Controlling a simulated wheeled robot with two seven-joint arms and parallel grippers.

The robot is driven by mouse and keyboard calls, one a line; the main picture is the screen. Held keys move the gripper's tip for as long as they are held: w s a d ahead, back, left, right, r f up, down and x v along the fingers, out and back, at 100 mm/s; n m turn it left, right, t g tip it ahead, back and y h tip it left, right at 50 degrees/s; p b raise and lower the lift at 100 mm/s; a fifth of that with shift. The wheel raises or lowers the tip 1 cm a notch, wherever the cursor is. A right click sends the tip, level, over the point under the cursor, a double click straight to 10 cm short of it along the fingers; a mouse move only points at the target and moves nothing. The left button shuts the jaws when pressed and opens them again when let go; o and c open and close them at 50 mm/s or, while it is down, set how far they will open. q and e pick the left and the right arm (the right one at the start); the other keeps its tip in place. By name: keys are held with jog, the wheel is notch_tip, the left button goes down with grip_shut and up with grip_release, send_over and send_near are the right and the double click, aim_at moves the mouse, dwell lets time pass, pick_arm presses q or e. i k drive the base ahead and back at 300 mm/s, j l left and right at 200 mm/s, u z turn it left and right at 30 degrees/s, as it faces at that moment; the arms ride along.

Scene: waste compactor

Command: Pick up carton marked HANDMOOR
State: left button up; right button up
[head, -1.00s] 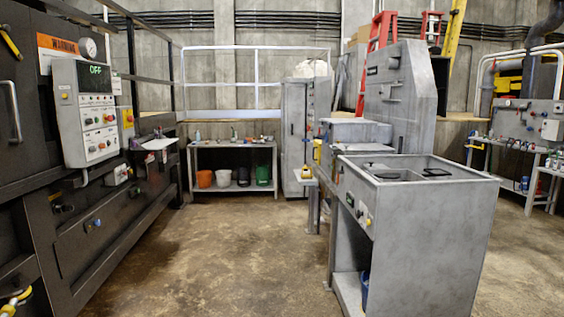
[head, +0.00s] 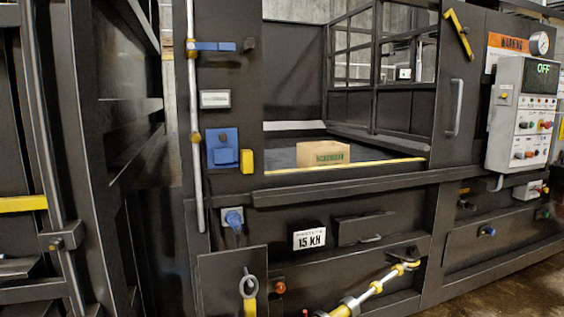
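A small tan cardboard carton (head: 323,154) with green lettering on its front sits inside the open loading bay of the dark compactor. The lettering is too small to read for certain. The carton rests upright on the bay floor, behind the yellow-edged front sill (head: 345,166), and the sill may hide its lower edge. Neither of my grippers shows in the head view.
The dark compactor (head: 340,192) fills most of the view, with a "15 KN" plate below the opening. A control panel (head: 524,112) reading OFF is at right. A yellow-and-white rod (head: 375,288) stands out low in front. Bare floor (head: 515,280) shows at lower right.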

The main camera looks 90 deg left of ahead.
aim_at(333, 153)
jog(key=j+u, duration=0.1)
jog(key=u, duration=0.35)
jog(key=j+u, duration=0.1)
jog(key=u, duration=0.4)
jog(key=i+j+u, duration=0.1)
jog(key=u, duration=0.85)
jog(key=i+j+u, duration=0.1)
jog(key=u, duration=0.35)
jog(key=i+j+u, duration=0.15)
jog(key=i, duration=0.65)
jog(key=u, duration=0.3)
jog(key=l+u, duration=0.7)
jog(key=u, duration=0.2)
jog(key=k+l+u, duration=0.2)
jog(key=u, duration=0.25)
